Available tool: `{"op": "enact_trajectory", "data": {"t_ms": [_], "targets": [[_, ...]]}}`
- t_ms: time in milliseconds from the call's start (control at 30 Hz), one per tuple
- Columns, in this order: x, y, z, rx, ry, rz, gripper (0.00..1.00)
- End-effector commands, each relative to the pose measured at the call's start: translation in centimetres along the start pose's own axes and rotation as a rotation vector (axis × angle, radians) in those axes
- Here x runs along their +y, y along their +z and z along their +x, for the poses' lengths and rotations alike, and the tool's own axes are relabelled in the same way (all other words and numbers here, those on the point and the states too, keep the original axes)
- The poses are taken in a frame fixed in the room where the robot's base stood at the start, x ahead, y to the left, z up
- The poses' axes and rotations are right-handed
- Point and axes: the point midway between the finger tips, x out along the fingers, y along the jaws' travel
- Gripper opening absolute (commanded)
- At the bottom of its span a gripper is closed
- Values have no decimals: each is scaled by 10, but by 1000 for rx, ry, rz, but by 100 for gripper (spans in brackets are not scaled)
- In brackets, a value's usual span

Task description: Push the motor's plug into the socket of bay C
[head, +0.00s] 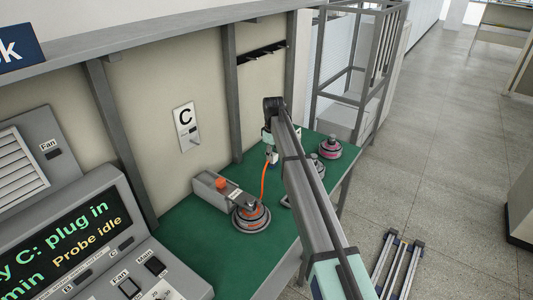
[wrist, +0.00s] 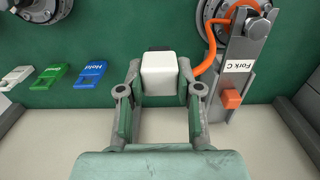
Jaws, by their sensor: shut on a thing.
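The motor (head: 251,216) is a grey disc-shaped hub with orange parts on the green bench top; part of it shows in the wrist view (wrist: 212,12). Its orange cable (head: 265,180) rises toward my gripper (head: 271,150). In the wrist view, my gripper (wrist: 160,80) is shut on a white block-shaped plug (wrist: 159,72) with a dark end. The plug is held above the bench, apart from the wall.
A grey fork labelled Fork C (wrist: 238,68) with an orange block (head: 221,183) stands beside the motor. Other motors (head: 328,148) sit at the bench's far end. Green (wrist: 50,76) and blue (wrist: 87,73) Hold tags lie on the bench. A console (head: 75,245) stands at left.

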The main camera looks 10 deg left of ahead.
Motion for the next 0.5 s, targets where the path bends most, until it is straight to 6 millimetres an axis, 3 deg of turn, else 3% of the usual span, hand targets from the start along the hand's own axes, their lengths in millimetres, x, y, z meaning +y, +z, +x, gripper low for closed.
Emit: {"op": "enact_trajectory", "data": {"t_ms": [500], "targets": [[-2, 58, 0, 0, 0, 1, 0]]}}
